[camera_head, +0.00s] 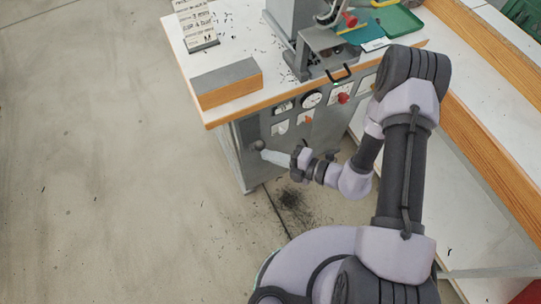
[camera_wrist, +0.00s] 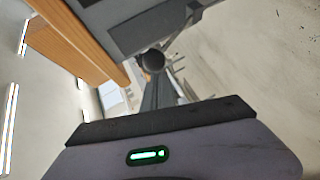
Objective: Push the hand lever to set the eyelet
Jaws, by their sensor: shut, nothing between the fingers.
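The eyelet press (camera_head: 318,50) stands on the bench top, partly cut off by the upper edge of the head view. A dark round ball knob (camera_head: 258,145), which looks like the end of the hand lever, shows at the left of the bench's grey front panel. My gripper (camera_head: 265,153) is shut and empty, its tip right at this knob. In the wrist view the knob (camera_wrist: 152,61) sits just beyond the tip of my shut fingers. I cannot tell whether they touch. The rest of the lever is hard to make out.
The bench (camera_head: 222,114) has a white top with a wooden edge. A grey block with a wooden front (camera_head: 227,83) lies on its left corner. Open floor (camera_head: 100,180) lies to the left.

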